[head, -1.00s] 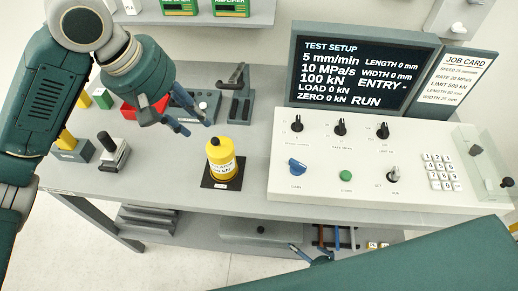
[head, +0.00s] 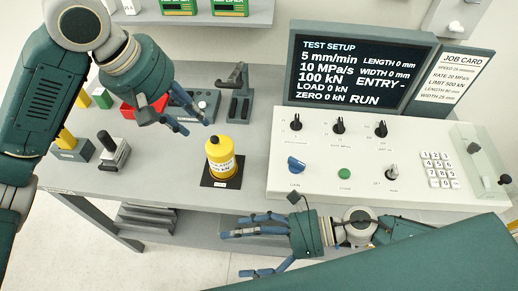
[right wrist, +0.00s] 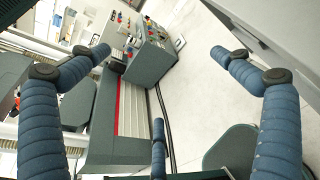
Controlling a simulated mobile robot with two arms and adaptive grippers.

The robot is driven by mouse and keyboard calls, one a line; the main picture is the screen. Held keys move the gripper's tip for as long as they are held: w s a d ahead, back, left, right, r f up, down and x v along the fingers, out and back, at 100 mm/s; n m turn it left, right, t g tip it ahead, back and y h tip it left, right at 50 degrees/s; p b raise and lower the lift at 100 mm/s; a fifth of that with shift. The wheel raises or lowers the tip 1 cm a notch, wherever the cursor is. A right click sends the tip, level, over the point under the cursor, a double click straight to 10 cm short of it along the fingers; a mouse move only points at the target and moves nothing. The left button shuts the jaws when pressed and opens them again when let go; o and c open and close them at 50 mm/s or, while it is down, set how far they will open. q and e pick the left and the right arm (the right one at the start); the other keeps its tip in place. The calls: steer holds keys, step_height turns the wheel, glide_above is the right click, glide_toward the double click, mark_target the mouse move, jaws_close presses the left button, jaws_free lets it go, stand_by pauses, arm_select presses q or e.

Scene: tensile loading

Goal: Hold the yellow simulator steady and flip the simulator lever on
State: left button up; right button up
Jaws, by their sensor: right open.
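The yellow simulator (head: 221,172) is an upright cylinder with a white label and a black top, standing on a dark square plate on the bench. I cannot make out which part is its lever. My left gripper (head: 196,122) hangs above and to the left of the simulator, its blue fingers spread and empty, not touching it. My right gripper (head: 250,250) is in front of the bench's front edge, below the simulator in the picture, open and empty with fingers pointing left. In the right wrist view its blue fingers (right wrist: 155,90) are wide apart with nothing between them.
A white control panel (head: 375,185) with knobs, a green button and a keypad stands to the right, under a dark screen (head: 360,70). A black-handled block (head: 113,152) and a grey stand (head: 238,105) are on the bench (head: 170,185).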

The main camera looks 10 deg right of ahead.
steer(key=w+d+r+n+t+h, duration=0.1)
steer(key=w+d+r, duration=0.25)
steer(key=w, duration=0.55)
steer(key=n+t+h, duration=0.1)
steer(key=t, duration=0.2)
glide_toward(228, 152)
steer(key=w+a, duration=0.1)
steer(key=shift+g+h, duration=0.3)
steer(key=x, duration=1)
steer(key=shift+w+a, duration=0.1)
steer(key=shift+a, duration=0.2)
